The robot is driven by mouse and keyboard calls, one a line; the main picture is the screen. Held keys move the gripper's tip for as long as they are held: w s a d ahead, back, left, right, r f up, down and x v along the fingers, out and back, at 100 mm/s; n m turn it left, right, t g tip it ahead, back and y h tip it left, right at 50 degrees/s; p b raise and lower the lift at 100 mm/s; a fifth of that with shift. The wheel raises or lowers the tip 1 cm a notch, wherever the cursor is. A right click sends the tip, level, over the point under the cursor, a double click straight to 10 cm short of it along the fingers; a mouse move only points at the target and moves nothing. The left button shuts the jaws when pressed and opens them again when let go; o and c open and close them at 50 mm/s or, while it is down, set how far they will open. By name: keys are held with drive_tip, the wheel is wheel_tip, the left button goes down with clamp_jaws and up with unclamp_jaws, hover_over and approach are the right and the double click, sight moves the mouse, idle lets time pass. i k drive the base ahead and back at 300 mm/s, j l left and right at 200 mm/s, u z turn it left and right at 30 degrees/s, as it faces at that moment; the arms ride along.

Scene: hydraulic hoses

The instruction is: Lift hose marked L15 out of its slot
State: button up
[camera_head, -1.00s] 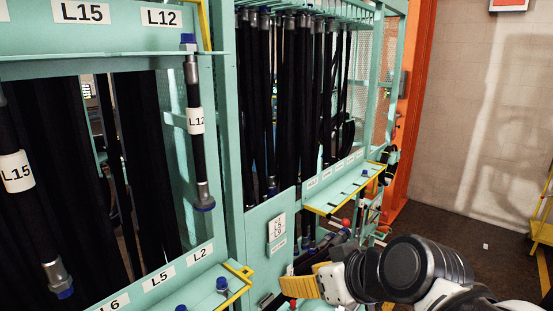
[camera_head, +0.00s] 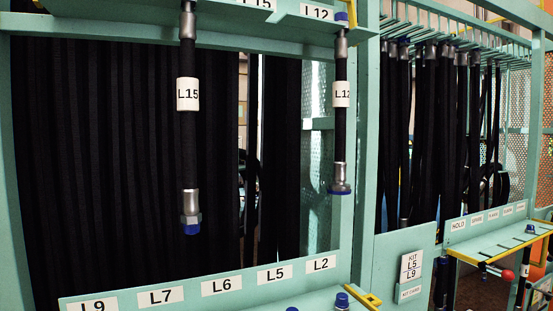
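The hose marked L15 (camera_head: 189,140) hangs upright from the teal upper shelf of the rack, left of centre. It is black with a white L15 label, a metal fitting at its lower end and a blue cap at the bottom. Its top end is partly hidden by the shelf edge and the picture's top. The shelf's L15 slot label is cut off at the top edge. My gripper is not in this view.
The hose marked L12 (camera_head: 340,125) hangs to the right of L15. A lower teal ledge (camera_head: 230,300) carries labels L9, L7, L6, L5 and L2. Black hoses fill the back. A side table (camera_head: 490,240) with a yellow edge stands at right.

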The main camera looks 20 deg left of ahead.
sight(188, 92)
drive_tip(key=u, duration=0.4)
drive_tip(key=i+l+u, duration=0.1)
drive_tip(key=u, duration=0.75)
drive_tip(key=l+u, duration=0.15)
drive_tip(key=u, duration=0.25)
drive_tip(key=l+u, duration=0.1)
drive_tip(key=u, duration=0.3)
drive_tip(key=i, duration=0.05)
